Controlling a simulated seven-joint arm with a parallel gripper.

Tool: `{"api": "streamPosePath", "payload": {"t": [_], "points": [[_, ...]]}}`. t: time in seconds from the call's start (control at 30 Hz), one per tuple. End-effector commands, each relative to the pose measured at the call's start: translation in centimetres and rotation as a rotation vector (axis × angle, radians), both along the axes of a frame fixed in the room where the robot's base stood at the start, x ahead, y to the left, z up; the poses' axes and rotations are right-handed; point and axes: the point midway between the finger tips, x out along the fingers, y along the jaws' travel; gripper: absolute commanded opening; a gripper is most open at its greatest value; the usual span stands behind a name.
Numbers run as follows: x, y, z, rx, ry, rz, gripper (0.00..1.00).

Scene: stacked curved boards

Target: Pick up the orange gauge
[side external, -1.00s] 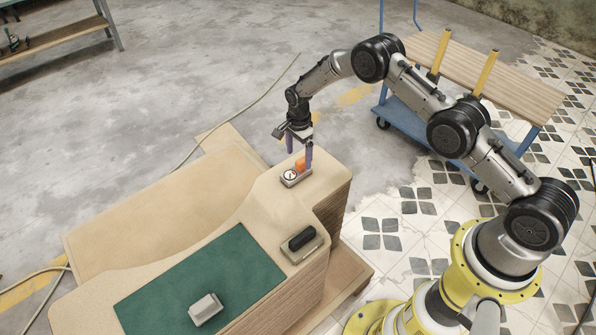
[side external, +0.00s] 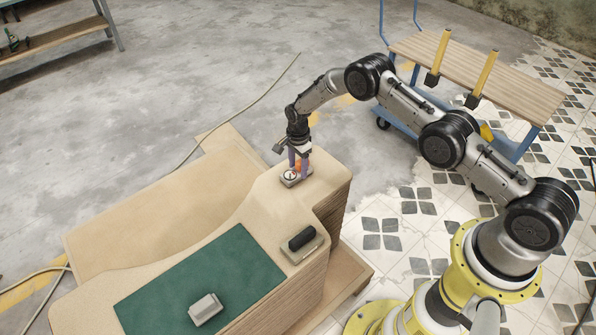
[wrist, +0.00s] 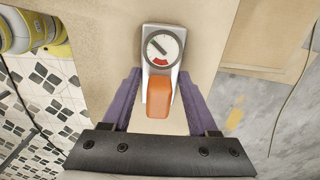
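The orange gauge (side external: 288,177) sits on the far end of the stacked boards. It has a round white dial with a dark needle and a red segment, a grey body and an orange handle. In the wrist view the gauge (wrist: 163,52) is upper centre, its orange handle (wrist: 160,100) pointing towards my gripper. My gripper (side external: 299,171) is lowered over the gauge from above. Its purple fingers are open, one on each side of the orange handle; the wrist view shows gaps between handle and fingers (wrist: 161,92).
A black-topped block (side external: 302,241) stands nearer on the same boards. A green mat (side external: 170,290) carries a grey block (side external: 205,309). A blue cart (side external: 480,75) with a wooden top stands behind my arm. The board surface around the gauge is otherwise clear.

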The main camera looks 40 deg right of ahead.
Motion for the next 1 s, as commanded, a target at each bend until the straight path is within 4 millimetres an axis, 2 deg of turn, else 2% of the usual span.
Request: {"api": "streamPosePath", "payload": {"t": [0.03,0.3,0.73,0.87,0.93,1.0], "points": [[0.0,0.0,0.0,0.000,0.001,0.000,0.48],[0.0,0.0,0.0,0.000,0.001,0.000,0.00],[0.1,0.0,0.7,0.000,-0.001,0.000,0.00],[0.1,0.0,2.1,0.000,-0.002,0.000,0.00],[0.2,0.0,3.3,0.000,-0.005,0.000,0.00],[-0.7,0.0,4.2,0.000,0.000,0.000,0.00]]}}
